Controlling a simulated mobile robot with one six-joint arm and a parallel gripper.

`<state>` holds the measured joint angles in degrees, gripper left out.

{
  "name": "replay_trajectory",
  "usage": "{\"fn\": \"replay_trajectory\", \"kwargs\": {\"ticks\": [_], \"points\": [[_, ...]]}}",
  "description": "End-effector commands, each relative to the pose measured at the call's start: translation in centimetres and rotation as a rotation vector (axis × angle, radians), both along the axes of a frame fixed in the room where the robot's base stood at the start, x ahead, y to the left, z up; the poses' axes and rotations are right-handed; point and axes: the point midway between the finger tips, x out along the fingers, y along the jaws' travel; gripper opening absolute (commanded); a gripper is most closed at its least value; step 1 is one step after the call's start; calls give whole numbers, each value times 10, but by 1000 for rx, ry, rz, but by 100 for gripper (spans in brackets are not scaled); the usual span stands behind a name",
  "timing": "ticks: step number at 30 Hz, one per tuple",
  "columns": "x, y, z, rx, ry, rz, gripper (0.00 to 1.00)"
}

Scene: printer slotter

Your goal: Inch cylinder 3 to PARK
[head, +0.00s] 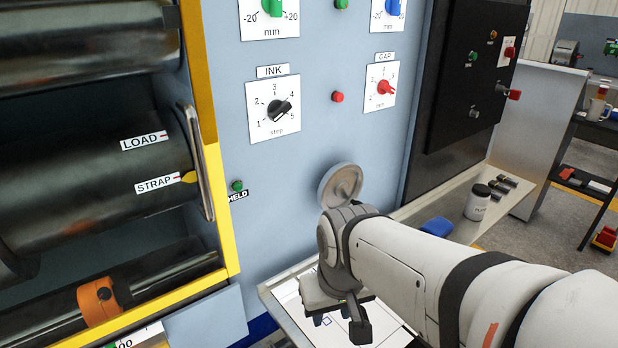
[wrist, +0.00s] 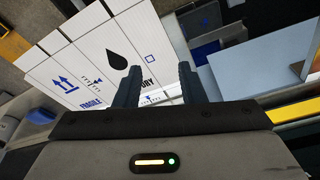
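A large dark cylinder (head: 85,165) sits in the yellow-edged machine opening at the left of the head view. Its face carries a LOAD label (head: 145,140) and, below it, a STRAP label (head: 158,183). A yellow pointer (head: 189,177) on the frame is level with STRAP. No PARK label and no cylinder number show. A green HELD lamp or button (head: 238,186) is on the panel right of the opening. My gripper (wrist: 158,82) points down over a printed white sheet, right of and below the cylinder. Its two fingers are apart with nothing between them.
The panel holds an INK knob (head: 280,109), a red GAP knob (head: 386,87), a red button (head: 338,97) and a grey handwheel (head: 340,184) close behind my wrist. The white sheet (wrist: 97,57) lies below my gripper. An orange collar (head: 99,301) sits on a lower shaft.

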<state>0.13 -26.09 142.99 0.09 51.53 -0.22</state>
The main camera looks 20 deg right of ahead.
Motion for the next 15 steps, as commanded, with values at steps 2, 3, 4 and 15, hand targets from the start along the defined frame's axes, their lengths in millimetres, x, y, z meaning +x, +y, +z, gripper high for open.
{"fn": "replay_trajectory", "kwargs": {"ticks": [2,3,4,15], "points": [[0,0,0,0,-1,0,36],[0,0,0,0,-1,0,36],[0,0,0,0,-1,0,36],[2,-5,-21,216,119,-253,43]]}}
